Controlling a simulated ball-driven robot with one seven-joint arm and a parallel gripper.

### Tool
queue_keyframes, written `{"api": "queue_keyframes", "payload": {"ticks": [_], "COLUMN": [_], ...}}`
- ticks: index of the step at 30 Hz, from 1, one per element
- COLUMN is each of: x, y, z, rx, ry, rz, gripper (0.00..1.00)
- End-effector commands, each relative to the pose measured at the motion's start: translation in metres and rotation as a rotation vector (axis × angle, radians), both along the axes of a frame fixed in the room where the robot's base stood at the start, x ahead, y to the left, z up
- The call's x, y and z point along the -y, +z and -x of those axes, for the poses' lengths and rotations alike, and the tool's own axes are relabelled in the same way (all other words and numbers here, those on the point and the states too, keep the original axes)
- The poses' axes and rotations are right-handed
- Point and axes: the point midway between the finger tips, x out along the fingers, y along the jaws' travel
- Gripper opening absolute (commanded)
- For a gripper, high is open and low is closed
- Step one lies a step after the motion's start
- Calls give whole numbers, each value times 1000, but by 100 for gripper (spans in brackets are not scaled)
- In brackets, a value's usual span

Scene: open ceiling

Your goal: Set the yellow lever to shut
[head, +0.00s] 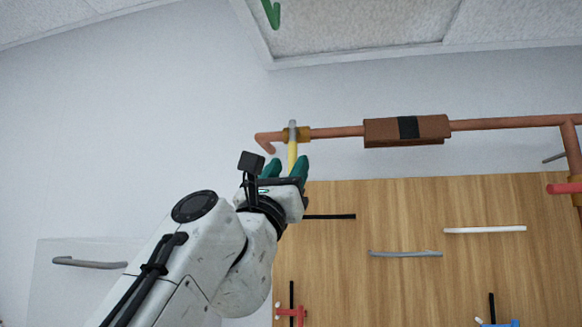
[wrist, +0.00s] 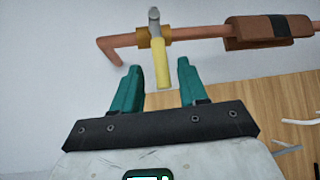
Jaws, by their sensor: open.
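The yellow lever (head: 292,152) hangs from a brass valve (head: 303,134) on a copper pipe high on the wall, and points down, across the pipe. In the wrist view the yellow lever (wrist: 161,64) has a grey pivot at its top and sits between the fingers in the picture. My gripper (head: 287,168) is open, its two teal fingers just below the valve. In the wrist view my gripper (wrist: 158,76) has one finger on each side of the lever's lower end, with gaps on both sides. I cannot tell the depth between them.
The copper pipe (head: 500,124) runs right, with a brown box (head: 380,132) clamped on it. A wooden panel (head: 400,217) below carries several bar handles. A red lever (head: 565,188) is at the far right.

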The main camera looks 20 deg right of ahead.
Motion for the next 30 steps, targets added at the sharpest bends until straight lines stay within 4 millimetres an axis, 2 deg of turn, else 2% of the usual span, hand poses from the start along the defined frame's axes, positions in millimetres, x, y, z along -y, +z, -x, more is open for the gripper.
{"api": "queue_keyframes", "payload": {"ticks": [1, 3, 12, 30], "x": [-7, -14, -38, -42], "y": [-12, -22, -52, -56], "z": [5, 11, 33, 37], "rx": [0, 1, 0, 1], "ry": [2, 4, 1, 1], "rz": [0, 0, 0, 0], "gripper": [43, 43, 43, 43]}}
